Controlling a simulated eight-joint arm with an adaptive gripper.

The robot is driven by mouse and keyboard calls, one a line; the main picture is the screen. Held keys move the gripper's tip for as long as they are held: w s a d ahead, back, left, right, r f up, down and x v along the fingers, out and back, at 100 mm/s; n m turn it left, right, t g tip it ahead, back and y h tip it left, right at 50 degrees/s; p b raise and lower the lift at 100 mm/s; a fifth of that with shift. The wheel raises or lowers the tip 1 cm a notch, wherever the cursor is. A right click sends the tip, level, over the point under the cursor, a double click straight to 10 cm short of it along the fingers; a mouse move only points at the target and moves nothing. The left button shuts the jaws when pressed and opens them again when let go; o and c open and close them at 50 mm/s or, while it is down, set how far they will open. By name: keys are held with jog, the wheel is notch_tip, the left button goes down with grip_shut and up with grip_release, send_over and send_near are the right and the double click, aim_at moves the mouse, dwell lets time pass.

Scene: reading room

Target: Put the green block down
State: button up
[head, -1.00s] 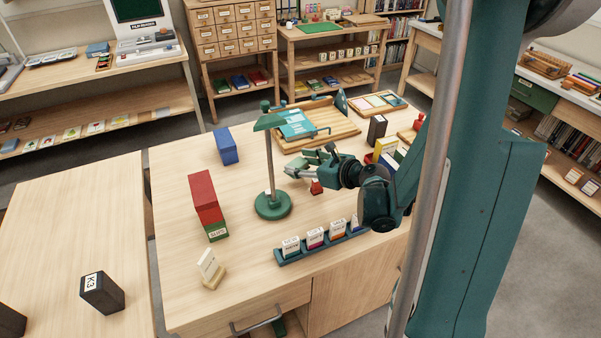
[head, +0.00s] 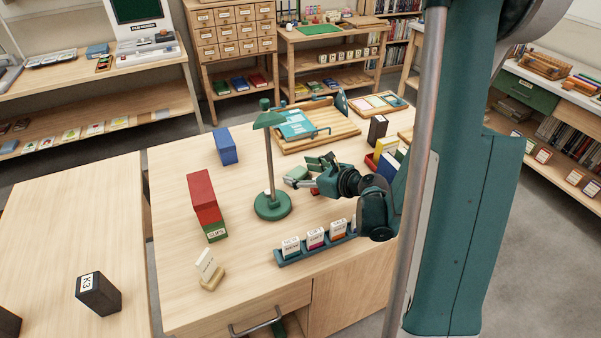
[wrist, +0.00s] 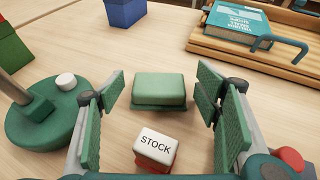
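The green block (wrist: 160,88) is pale green on top with a darker green lower edge. In the wrist view it appears to rest on the table just ahead of and between the fingertips, with a gap on each side. In the head view the green block (head: 297,173) shows small beside the lamp post. My gripper (head: 308,172) is open, low over the table to the right of the lamp; its spread green pads also show in the wrist view (wrist: 161,95). Neither pad touches the block.
A small red piece with a white STOCK top (wrist: 155,147) stands between my fingers, nearer the wrist. The green lamp (head: 272,206) stands close on the left. A wooden board with a teal book (head: 296,124) lies behind. A labelled card rack (head: 314,243) is in front.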

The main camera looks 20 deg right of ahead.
dwell(0.3)
jog(key=shift+p+v, duration=1)
jog(key=shift+v, duration=4.95)
jog(key=shift+s+f, duration=0.1)
jog(key=shift+a+r+n+g, duration=0.3)
jog(key=shift+a+n, duration=0.6)
jog(key=shift+n, duration=0.1)
jog(key=s+a+r+n+g+h, duration=0.2)
jog(key=s+a+r+n+g, duration=0.25)
jog(key=a+n, duration=0.75)
jog(key=s+r+n+h, duration=0.1)
jog(key=s+r+n, duration=0.3)
jog(key=s+n, duration=0.2)
jog(key=s+a+r+n+h, duration=0.1)
jog(key=s+r+n, duration=0.3)
jog(key=n, duration=0.7)
jog(key=shift+s+a+r+h, duration=0.3)
jog(key=shift+s+h, duration=0.2)
jog(key=shift+s, duration=0.7)
